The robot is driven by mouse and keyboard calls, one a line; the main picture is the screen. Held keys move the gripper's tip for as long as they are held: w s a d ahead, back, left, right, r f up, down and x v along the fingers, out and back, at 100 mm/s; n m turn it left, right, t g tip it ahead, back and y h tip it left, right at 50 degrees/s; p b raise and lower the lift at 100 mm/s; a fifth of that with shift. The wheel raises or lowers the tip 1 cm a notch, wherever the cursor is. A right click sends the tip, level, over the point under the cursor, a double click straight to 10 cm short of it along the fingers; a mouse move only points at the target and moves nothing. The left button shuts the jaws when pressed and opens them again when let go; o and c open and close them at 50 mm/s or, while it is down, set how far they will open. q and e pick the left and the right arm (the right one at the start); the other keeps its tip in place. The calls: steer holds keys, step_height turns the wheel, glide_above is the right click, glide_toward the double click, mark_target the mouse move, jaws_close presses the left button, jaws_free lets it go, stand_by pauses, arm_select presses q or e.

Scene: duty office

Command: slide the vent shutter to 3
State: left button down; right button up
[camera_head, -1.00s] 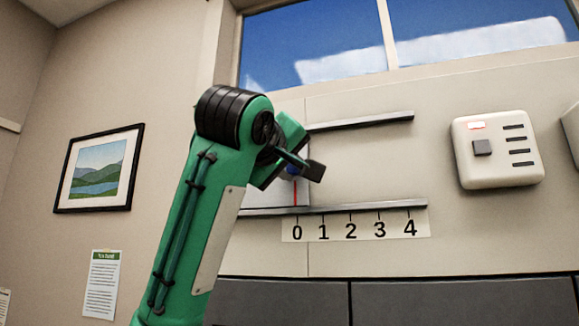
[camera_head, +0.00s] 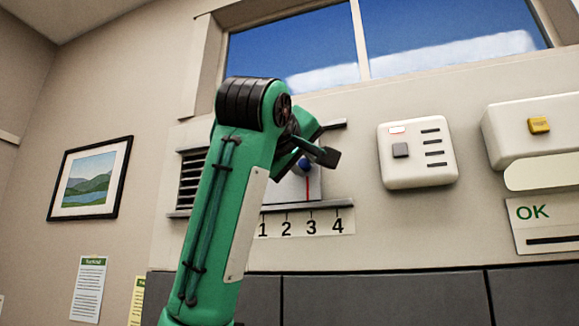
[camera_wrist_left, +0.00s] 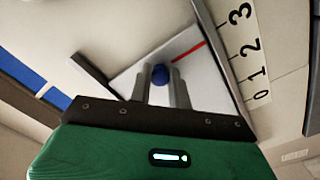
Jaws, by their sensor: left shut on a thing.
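The vent shutter (camera_head: 283,190) is a pale plate between two dark rails, with a blue knob (camera_head: 304,166) and a red line. The red line stands at or very close to the 3 of the number scale (camera_head: 299,224). My left gripper (camera_head: 312,158) is shut on the blue knob. In the left wrist view the two fingers (camera_wrist_left: 161,88) hold the knob (camera_wrist_left: 160,75), and the red line (camera_wrist_left: 190,50) points toward the 3 on the strip. My arm hides part of the shutter and the 0. My right gripper is out of view.
Open vent slats (camera_head: 191,181) show left of my arm. A white switch box (camera_head: 417,153) and a larger unit with a yellow button (camera_head: 538,125) are on the wall to the right. A window is above, and dark panels (camera_head: 400,300) are below.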

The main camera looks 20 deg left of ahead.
arm_select(q)
steer(key=shift+d, duration=0.1)
steer(key=c, duration=1.4)
jaws_free()
steer(key=shift+c, duration=0.2)
steer(key=shift+o, duration=0.7)
steer(key=shift+w, duration=0.1)
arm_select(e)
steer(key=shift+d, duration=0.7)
arm_select(q)
steer(key=shift+s, duration=0.35)
steer(key=s+b, duration=0.7)
steer(key=s, duration=0.6)
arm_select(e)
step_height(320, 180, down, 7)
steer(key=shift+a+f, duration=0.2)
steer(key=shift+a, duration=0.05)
